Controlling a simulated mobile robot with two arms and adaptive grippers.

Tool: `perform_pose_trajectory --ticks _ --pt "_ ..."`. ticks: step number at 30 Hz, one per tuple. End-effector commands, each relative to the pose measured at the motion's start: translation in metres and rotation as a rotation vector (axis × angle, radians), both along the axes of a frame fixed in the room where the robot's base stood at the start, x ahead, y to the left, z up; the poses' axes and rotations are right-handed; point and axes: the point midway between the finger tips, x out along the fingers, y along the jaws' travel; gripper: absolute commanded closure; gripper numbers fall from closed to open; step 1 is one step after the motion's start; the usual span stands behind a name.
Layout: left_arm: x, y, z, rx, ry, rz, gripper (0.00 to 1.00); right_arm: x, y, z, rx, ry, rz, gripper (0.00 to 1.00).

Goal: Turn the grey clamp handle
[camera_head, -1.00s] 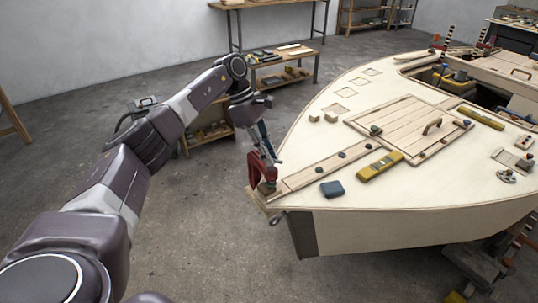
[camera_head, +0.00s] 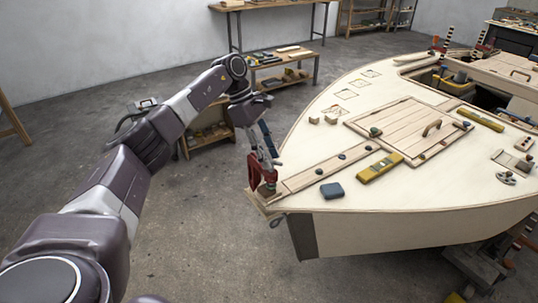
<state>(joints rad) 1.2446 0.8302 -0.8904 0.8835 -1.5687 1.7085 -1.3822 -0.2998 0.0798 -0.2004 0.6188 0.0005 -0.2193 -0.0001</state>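A red clamp (camera_head: 256,174) sits at the bow tip of the plywood hull (camera_head: 380,232). A small grey piece (camera_head: 275,223), which looks like the clamp handle, shows just below the deck edge under the bow. My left gripper (camera_head: 270,160) reaches down over the clamp from above, its fingers overlapping the red body in the picture. Its fingertips are too small and too covered to tell whether they are open, shut or touching the clamp. My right gripper is not in view.
A low bench (camera_head: 284,78) with tools stands behind my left arm. The floor in front of the bow is clear.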

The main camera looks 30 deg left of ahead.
Motion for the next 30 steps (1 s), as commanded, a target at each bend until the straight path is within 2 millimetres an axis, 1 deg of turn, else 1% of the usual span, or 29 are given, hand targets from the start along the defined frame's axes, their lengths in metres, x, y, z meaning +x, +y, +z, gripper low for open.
perform_pose_trajectory --ticks 5,12,15,21,30 --pt "0.0 0.012 0.026 0.0 -0.005 0.004 0.67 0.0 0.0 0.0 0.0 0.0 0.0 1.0" --pt "-0.003 0.035 0.074 -0.002 -0.006 0.004 0.67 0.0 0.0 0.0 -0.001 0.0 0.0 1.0" --pt "-0.004 0.042 0.088 -0.002 -0.005 0.004 0.67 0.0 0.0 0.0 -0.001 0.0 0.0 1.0" --pt "-0.005 0.05 0.104 -0.001 -0.003 0.003 0.67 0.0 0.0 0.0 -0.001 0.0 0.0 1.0" --pt "-0.006 0.051 0.106 0.0 -0.003 0.001 0.67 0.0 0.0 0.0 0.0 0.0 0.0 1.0"
